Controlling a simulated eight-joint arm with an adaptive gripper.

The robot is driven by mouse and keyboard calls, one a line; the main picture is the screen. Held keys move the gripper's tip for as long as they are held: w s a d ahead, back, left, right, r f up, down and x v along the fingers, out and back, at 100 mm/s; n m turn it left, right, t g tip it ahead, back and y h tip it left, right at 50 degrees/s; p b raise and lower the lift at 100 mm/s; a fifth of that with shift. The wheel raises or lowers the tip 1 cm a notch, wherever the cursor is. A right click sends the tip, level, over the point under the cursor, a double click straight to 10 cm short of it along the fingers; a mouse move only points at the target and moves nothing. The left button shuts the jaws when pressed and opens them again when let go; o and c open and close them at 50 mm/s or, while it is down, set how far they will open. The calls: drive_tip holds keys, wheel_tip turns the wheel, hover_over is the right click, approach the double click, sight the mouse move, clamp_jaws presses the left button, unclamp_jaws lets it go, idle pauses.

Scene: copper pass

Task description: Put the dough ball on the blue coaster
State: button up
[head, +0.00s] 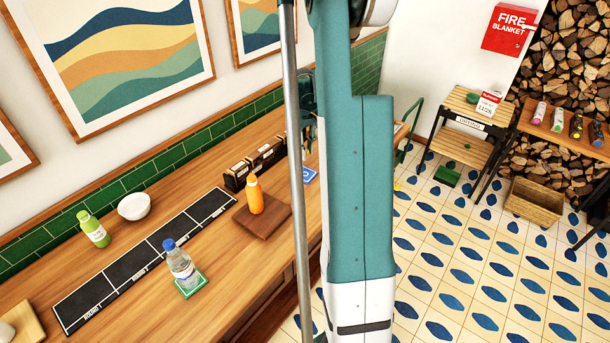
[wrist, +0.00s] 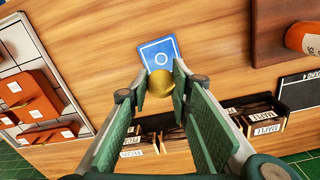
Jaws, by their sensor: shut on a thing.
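The dough ball (wrist: 160,83) is a small golden-yellow ball held between the fingertips of my gripper (wrist: 161,85) in the wrist view. My gripper is shut on it. The blue coaster (wrist: 159,52), square with a white ring mark, lies on the wooden counter just beyond the ball in that view. The ball overlaps the coaster's near edge in the picture; I cannot tell how high above the counter it is. In the head view the coaster (head: 311,175) shows partly beside my arm, and the ball is hidden.
Black boxes with labelled packets (wrist: 265,122) stand near my fingers. An orange bottle (head: 255,196) stands on a dark wooden board (head: 275,222). A water bottle (head: 181,264) is on a green coaster (head: 193,287). Bare counter surrounds the blue coaster's far side.

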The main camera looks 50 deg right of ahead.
drive_tip(key=shift+s+f+m+b, duration=0.15)
drive_tip(key=shift+m+b, duration=0.25)
drive_tip(key=shift+b, duration=0.55)
drive_tip(key=shift+m+b, duration=0.3)
drive_tip(key=shift+b, duration=0.05)
drive_tip(key=shift+a+m+b, duration=0.1)
drive_tip(key=shift+m+b, duration=0.5)
drive_tip(key=shift+b, duration=0.3)
hover_over(306, 174)
drive_tip(key=shift+a+f, duration=0.15)
drive_tip(key=shift+f, duration=2.85)
drive_tip(key=shift+f, duration=0.1)
drive_tip(key=shift+f, duration=1.75)
drive_tip(key=shift+f+b, duration=0.15)
drive_tip(key=shift+b, duration=0.25)
